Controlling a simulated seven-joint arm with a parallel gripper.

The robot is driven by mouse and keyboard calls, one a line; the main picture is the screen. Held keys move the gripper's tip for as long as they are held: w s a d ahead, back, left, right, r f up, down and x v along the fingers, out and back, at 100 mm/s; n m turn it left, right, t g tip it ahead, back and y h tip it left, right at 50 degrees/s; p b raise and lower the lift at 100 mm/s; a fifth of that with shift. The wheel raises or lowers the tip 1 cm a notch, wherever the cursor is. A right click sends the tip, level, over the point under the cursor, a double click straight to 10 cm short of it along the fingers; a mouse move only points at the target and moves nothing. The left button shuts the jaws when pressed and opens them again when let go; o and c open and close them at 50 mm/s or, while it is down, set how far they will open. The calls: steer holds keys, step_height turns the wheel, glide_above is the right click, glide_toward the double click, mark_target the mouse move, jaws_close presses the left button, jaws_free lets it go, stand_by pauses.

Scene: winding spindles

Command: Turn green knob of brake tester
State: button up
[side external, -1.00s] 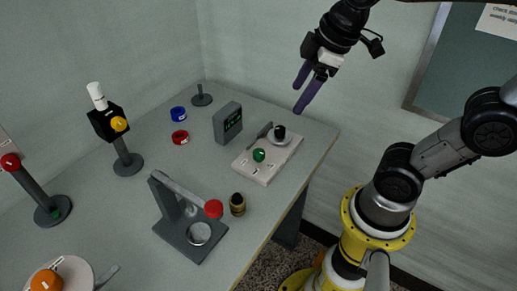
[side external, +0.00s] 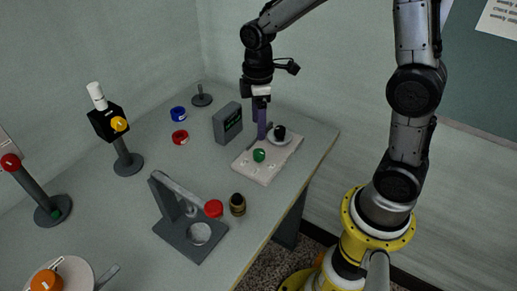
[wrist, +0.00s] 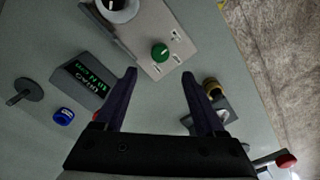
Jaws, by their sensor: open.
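The brake tester is a pale flat plate (side external: 262,172) near the table's right edge. It bears a green knob (side external: 259,155) with a white mark, and a black knob (side external: 279,132) on a round white disc. A dark lever lies beside the disc. My gripper (side external: 262,137), with purple fingers, is open and points down over the plate, just behind the green knob in the side view. In the wrist view the green knob (wrist: 160,53) shows beyond and between the fingertips (wrist: 159,73), with nothing held. The height of the tips above the plate is unclear.
A grey display box (side external: 228,122) stands left of the plate. Blue (side external: 178,114) and red (side external: 180,138) rings lie left.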

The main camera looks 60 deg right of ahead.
mark_target(258, 152)
step_height(258, 152, down, 10)
steer(key=shift+r, duration=0.1)
stand_by(0.4)
jaws_close()
